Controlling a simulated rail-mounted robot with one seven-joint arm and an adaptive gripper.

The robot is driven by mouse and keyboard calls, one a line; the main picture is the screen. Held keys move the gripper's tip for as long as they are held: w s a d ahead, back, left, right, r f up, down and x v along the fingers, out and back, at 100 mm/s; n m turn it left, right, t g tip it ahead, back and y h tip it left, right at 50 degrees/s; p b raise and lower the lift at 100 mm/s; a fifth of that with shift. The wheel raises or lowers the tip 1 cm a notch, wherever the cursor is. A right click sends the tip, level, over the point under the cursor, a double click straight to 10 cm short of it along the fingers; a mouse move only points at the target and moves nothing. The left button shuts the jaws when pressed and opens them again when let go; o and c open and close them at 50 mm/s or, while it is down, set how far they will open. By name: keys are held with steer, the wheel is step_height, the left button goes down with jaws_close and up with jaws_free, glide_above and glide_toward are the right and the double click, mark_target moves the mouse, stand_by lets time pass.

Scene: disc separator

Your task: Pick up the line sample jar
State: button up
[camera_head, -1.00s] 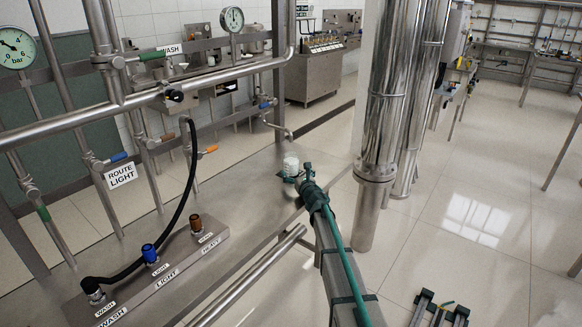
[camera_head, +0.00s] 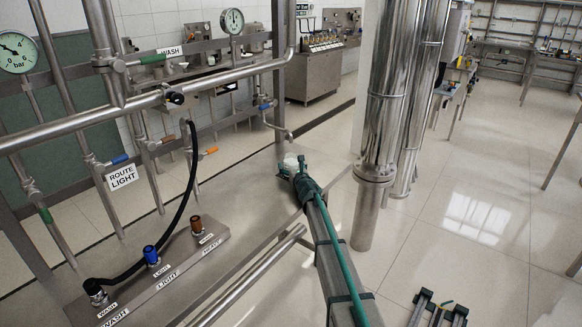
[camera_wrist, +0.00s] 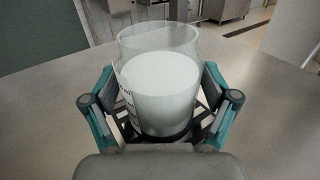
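The line sample jar is a clear glass jar (camera_wrist: 160,85) filled most of the way with white liquid. In the wrist view it stands upright between my gripper's fingers, with dark print on its left side. In the head view its pale top (camera_head: 291,160) shows just beyond my gripper (camera_head: 297,172), which hides its lower part. My gripper (camera_wrist: 160,105) has a finger on either side of the jar. Narrow gaps show between the fingers and the glass, so it looks open around the jar. The jar's base is partly hidden by the gripper.
The jar stands on a grey metal bench (camera_head: 245,195). A valve block (camera_head: 165,275) with a black hose (camera_head: 190,185) lies to the left, below pipework and a ROUTE LIGHT sign (camera_head: 122,177). Tall steel columns (camera_head: 385,110) stand close on the right.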

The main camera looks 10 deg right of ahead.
steer(key=c, duration=0.9)
steer(key=shift+r, duration=0.15)
